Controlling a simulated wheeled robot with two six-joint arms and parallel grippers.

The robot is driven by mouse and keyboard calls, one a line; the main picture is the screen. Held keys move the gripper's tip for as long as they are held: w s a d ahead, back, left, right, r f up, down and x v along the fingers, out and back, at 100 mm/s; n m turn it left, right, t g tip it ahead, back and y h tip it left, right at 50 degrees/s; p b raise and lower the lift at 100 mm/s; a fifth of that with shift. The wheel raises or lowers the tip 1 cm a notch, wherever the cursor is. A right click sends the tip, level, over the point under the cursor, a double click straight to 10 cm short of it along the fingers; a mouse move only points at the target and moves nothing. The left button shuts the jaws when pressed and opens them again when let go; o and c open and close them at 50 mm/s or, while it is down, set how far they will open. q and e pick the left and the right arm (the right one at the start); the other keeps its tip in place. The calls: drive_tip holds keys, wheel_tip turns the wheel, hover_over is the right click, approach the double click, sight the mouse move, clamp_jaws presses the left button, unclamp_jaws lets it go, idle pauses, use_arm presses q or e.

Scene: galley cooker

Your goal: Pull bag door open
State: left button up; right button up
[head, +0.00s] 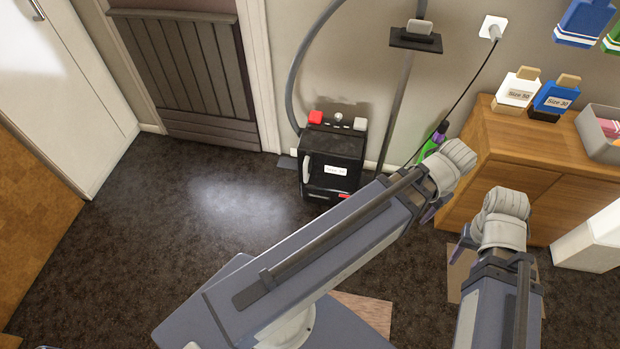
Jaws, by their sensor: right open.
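The black vacuum cleaner (352,145) stands upright on the carpet against the back wall. Its front panel, which looks like the bag door (327,180), carries a white label and a light handle on its left side; it looks closed. My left arm crosses in front of its lower right. A small dark part of my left gripper (434,211) shows below that arm's end; its jaws cannot be made out. My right gripper (464,244) shows partly beside the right arm's end, open, well right of the vacuum and apart from it. Nothing is seen in it.
A grey hose (291,85) and a pole rise by the vacuum. A cord hangs from a wall socket (493,27). Carpet left of the vacuum is clear.

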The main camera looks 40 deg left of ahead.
use_arm(q)
drive_tip(key=w+a+f+n+b, duration=0.2)
drive_tip(key=w+a+f+b, duration=0.55)
drive_tip(key=f, duration=0.35)
drive_tip(key=n+t+b, duration=0.4)
drive_tip(key=n+b, duration=0.1)
drive_tip(key=b, duration=2.3)
hover_over(304, 171)
drive_tip(key=s+d, duration=0.2)
drive_tip(key=shift+y, duration=0.3)
drive_tip(key=f, duration=2.6)
drive_tip(key=shift+w+a, duration=0.2)
drive_tip(key=shift+w, duration=0.05)
drive_tip(key=shift+s+a+b, duration=0.15)
drive_tip(key=shift+a+b, duration=0.15)
drive_tip(key=shift+a, duration=0.15)
drive_tip(key=b+x, duration=0.7)
drive_tip(key=x, duration=0.1)
drive_tip(key=shift+r, duration=0.1)
use_arm(e)
wheel_tip(304, 171, down, 46)
drive_tip(key=shift+w, duration=0.15)
use_arm(q)
drive_tip(key=shift+c, duration=0.4)
clamp_jaws()
